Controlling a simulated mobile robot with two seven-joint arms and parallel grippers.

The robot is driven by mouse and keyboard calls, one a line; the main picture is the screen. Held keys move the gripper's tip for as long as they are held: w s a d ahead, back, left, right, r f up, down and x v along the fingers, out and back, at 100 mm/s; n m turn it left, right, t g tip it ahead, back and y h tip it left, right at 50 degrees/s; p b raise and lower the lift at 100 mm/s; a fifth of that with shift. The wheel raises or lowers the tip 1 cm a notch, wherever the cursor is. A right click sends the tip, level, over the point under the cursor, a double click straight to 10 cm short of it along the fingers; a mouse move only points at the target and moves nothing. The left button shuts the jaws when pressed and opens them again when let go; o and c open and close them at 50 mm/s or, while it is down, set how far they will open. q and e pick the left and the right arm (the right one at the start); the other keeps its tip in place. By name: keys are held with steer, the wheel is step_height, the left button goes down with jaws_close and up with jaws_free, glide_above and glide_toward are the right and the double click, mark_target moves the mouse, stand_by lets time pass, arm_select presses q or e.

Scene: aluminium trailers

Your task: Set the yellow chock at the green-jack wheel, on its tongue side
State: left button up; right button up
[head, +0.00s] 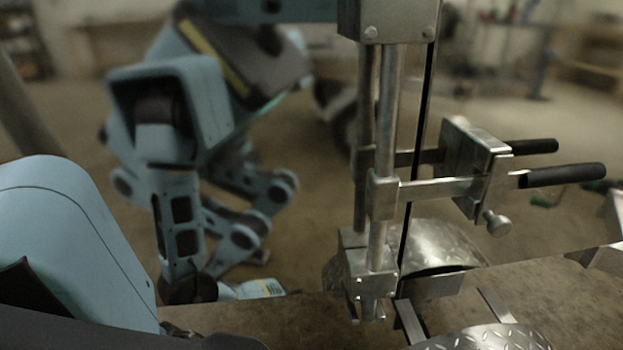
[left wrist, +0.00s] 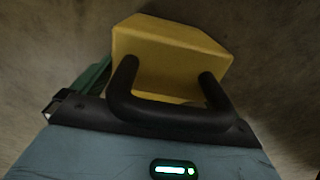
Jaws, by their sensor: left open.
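The yellow chock (left wrist: 172,48) shows in the left wrist view as a block with angled sides on brown ground. A black U-shaped handle (left wrist: 170,113) stands on its near face. My left gripper's blue housing (left wrist: 110,150) fills the bottom of that view, close to the handle. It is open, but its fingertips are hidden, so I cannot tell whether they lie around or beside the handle. A green piece (left wrist: 92,78) shows left of the chock. I cannot make out the chock, or a wheel with a green jack, in the head view. My right gripper is not in view.
A metal post assembly (head: 380,215) stands in the head view, with a side bracket and black grips (head: 563,175) reaching right. Tread-plate fenders (head: 440,250) and a flat brown deck (head: 540,300) lie around its foot.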

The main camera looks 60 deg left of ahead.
arm_select(q)
steer(key=shift+r, duration=0.1)
steer(key=shift+r+p, duration=0.4)
steer(key=shift+p, duration=0.1)
steer(key=shift+r+p, duration=0.7)
steer(key=shift+p, duration=0.1)
step_height(320, 180, up, 9)
steer(key=p, duration=0.7)
steer(key=shift+f+p, duration=0.15)
steer(key=shift+p, duration=0.25)
steer(key=shift+r+p, duration=0.6)
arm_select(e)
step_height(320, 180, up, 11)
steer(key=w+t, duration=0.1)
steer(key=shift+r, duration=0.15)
